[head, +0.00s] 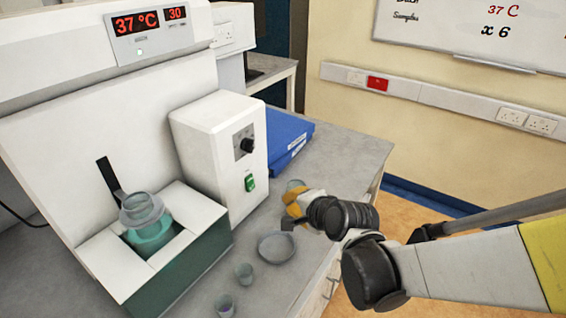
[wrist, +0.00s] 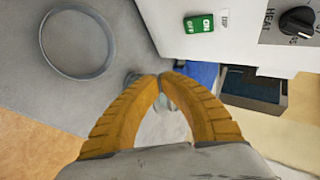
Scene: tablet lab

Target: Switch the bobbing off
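The white control box (head: 205,140) of the bath machine stands on the bench. It has a black knob (head: 247,146) on a grey plate and a lit green rocker switch (head: 249,183) below. A clear round basket (head: 142,208) sits in the bath left of the box. My gripper (head: 290,206) is right of and below the switch, apart from it. Its orange fingers (wrist: 163,78) meet at the tips, with nothing seen between them.
A shallow round dish (head: 276,247) and small beakers (head: 244,273) (head: 225,305) stand on the bench in front. A blue binder (head: 287,135) lies behind the box. The display (head: 149,20) reads 37 °C and 30. A glass stands close by my fingertips.

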